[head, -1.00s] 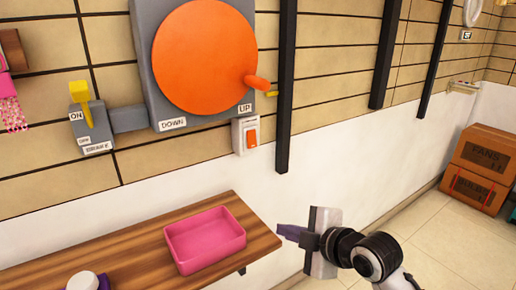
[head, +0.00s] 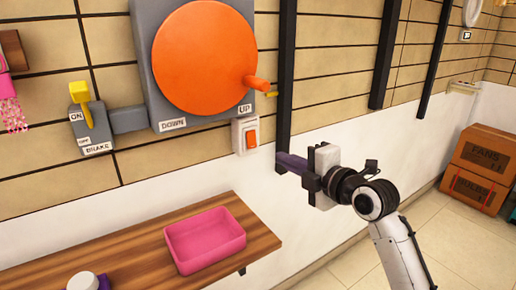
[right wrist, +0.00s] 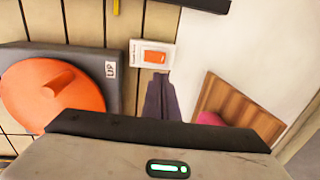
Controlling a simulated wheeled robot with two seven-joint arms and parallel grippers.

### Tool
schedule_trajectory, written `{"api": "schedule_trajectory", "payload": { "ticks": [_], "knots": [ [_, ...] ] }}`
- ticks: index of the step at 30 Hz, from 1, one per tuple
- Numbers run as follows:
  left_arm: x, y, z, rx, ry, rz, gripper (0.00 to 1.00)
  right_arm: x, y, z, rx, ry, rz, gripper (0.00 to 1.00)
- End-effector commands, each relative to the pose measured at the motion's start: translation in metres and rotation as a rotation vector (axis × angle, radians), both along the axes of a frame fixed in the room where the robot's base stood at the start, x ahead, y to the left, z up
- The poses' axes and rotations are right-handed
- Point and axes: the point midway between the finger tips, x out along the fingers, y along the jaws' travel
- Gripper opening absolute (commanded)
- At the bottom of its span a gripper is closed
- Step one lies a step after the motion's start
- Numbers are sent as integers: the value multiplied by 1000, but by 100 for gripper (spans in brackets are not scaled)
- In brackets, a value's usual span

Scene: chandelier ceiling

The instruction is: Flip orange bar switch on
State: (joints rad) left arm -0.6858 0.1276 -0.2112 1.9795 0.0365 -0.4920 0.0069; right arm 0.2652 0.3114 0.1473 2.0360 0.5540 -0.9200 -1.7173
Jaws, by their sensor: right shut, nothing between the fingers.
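The orange bar switch (head: 252,138) is a small orange rocker in a white wall plate, below the "UP" label of the big orange wheel. It also shows in the right wrist view (right wrist: 155,57), just beyond the fingertips. My right gripper (head: 281,162) is shut and empty, to the right of and a little below the switch in the head view. Its dark purple fingers (right wrist: 160,98) point toward the switch plate in the right wrist view. I cannot tell the exact gap, but no contact shows. My left gripper is not clearly in view; a white and purple part shows at the bottom left.
The orange wheel (head: 205,58) with a protruding handle sits on a grey wall box. A yellow brake lever (head: 82,92) is to its left. Black vertical posts (head: 287,70) stand along the wall. A wooden shelf (head: 130,243) below holds a pink tray (head: 205,262).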

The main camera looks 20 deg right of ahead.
Motion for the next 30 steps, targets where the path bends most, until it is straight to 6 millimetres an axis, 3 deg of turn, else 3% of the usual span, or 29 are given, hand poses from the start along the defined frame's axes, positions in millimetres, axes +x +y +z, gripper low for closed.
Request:
{"api": "schedule_trajectory", "payload": {
  "ticks": [9, 15, 21, 30],
  "knots": [
    [0, 1, 2, -1, 0, 2, 0, 65, 13, -9, 6, 0, 2, 0],
    [-1, 1, 3, 0, 1, 3, 0, 98, 19, -14, 5, 1, 1, 0],
    [-1, 1, 3, 0, 3, 3, 0, 116, 21, -18, 2, 0, 0, 0],
    [-1, 2, 2, 0, 4, 5, 0, 120, 22, -19, 0, 0, 1, 0]
  ]
}}
